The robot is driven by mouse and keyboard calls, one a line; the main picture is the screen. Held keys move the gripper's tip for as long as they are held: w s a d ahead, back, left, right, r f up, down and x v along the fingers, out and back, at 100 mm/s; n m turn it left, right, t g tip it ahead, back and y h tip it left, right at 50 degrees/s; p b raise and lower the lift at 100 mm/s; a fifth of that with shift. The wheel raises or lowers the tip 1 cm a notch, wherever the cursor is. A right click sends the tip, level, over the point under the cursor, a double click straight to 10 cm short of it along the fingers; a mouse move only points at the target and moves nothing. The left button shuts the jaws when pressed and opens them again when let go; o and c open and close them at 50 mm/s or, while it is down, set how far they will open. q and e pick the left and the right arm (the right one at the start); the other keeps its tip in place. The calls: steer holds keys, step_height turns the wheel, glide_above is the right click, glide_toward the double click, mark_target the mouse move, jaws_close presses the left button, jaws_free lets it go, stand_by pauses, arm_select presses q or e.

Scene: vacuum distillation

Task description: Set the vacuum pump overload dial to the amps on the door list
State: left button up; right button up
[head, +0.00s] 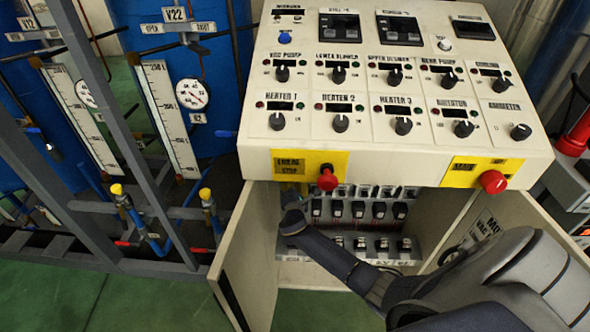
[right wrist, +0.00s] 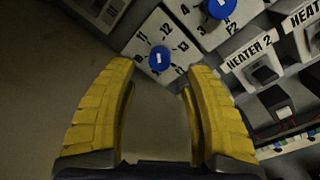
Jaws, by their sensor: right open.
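In the right wrist view my right gripper (right wrist: 158,75) is open and empty, with yellow ribbed fingers. A white overload dial (right wrist: 150,42) with a blue knob (right wrist: 160,58) lies just beyond the fingertips, between them in the picture; the numbers 11, 12 and 13 show around it. A second blue-knobbed dial (right wrist: 217,8) is at the top, marked 3 and 4. I cannot read which dial is the vacuum pump's. In the head view my right arm reaches into the open cabinet. My left gripper is out of view.
The control panel (head: 395,145) overhangs the cabinet, with red stop buttons (head: 328,179) at its front. The left door (head: 247,245) stands open. Several breakers (head: 358,209) line the cabinet, and a HEATER 2 unit (right wrist: 264,72) is right of the fingers. A pipe frame stands left.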

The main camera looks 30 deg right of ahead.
steer(key=shift+x, duration=2.75)
steer(key=shift+o, duration=0.2)
jaws_close()
